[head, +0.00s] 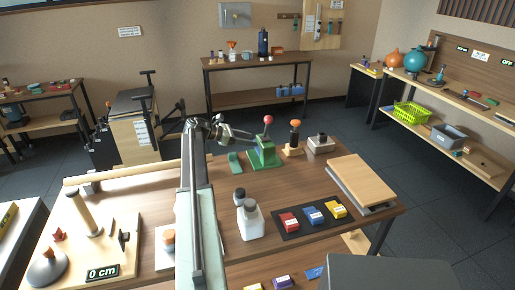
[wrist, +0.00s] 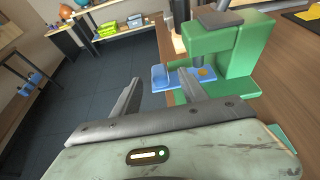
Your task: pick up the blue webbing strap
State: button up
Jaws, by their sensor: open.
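The blue strap, as far as I can tell, is the flat light-blue piece (wrist: 160,78) in the wrist view. It passes through the lower opening of a green press (wrist: 235,50), and its near end sticks out at the left, by the table edge. An orange disc (wrist: 203,71) shows over its right part. In the head view the press (head: 264,154) has a red ball knob, and I cannot make out the strap clearly. My gripper (wrist: 159,76) is open and empty, its fingertips on either side of the strap's end in the picture. I cannot tell whether they touch it.
An orange-topped stand (head: 294,138) and a grey-topped block (head: 320,143) are beside the press. A white bottle (head: 250,222) and a black mat (head: 288,235) with red, blue and yellow boxes are nearer. Open floor (wrist: 85,85) lies beyond the table edge.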

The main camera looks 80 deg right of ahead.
jog(key=b+x, duration=0.1)
jog(key=x, duration=0.2)
jog(key=shift+s+d+f, duration=0.25)
jog(key=shift+s, duration=0.05)
jog(key=shift+r, duration=0.1)
grip_shut()
jog(key=shift+r+p, duration=0.35)
jog(key=w+a, duration=0.3)
jog(key=w, duration=0.5)
notch_tip(320, 180, up, 14)
jog(key=p, duration=1.4)
jog(key=shift+s+a+r, duration=0.15)
jog(key=shift+s, duration=0.2)
